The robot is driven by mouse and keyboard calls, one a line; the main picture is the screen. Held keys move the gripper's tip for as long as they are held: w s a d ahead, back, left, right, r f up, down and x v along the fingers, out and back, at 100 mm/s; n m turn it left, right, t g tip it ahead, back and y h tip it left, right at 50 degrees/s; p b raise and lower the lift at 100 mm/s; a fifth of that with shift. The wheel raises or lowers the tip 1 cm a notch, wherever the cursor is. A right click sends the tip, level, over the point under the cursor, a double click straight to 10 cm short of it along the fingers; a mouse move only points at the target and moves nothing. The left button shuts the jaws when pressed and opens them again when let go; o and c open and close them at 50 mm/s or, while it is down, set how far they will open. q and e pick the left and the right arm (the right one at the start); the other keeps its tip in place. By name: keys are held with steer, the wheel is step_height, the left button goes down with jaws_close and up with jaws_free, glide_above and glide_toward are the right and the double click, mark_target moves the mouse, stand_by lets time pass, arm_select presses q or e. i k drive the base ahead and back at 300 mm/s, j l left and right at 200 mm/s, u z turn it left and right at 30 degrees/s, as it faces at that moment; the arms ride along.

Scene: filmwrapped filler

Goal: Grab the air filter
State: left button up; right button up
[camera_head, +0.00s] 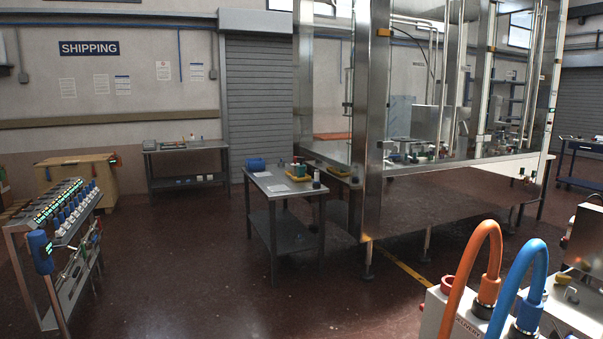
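I cannot clearly pick out an air filter in this view. A small grey table (284,218) stands in the middle, with small items on top too small to name surely. They include a blue object (257,164) at its back left, a white and green object (299,168) and a dark bottle-like object (316,180) at its right. Flat pale sheets lie on the tabletop. Neither of my grippers shows.
A rack of blue-capped pieces (68,235) stands at left. A large metal-framed glass enclosure (372,120) fills the centre right. A machine with orange (463,275) and blue hoses (517,285) is close at bottom right. The floor (190,270) between rack and small table is clear.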

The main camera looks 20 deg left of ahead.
mark_target(300, 168)
steer(key=i+u, duration=0.35)
steer(key=i+j+u, duration=0.35)
steer(key=i, duration=0.65)
steer(key=i+l+u, duration=0.15)
steer(key=i+u, duration=0.25)
steer(key=i, duration=0.55)
steer(key=i+l+z, duration=0.2)
steer(key=i+z, duration=0.25)
steer(key=i, duration=0.2)
steer(key=i+z, duration=0.45)
steer(key=i, duration=0.2)
steer(key=i+j+z, duration=0.2)
steer(key=i+z, duration=0.3)
steer(key=i, duration=0.15)
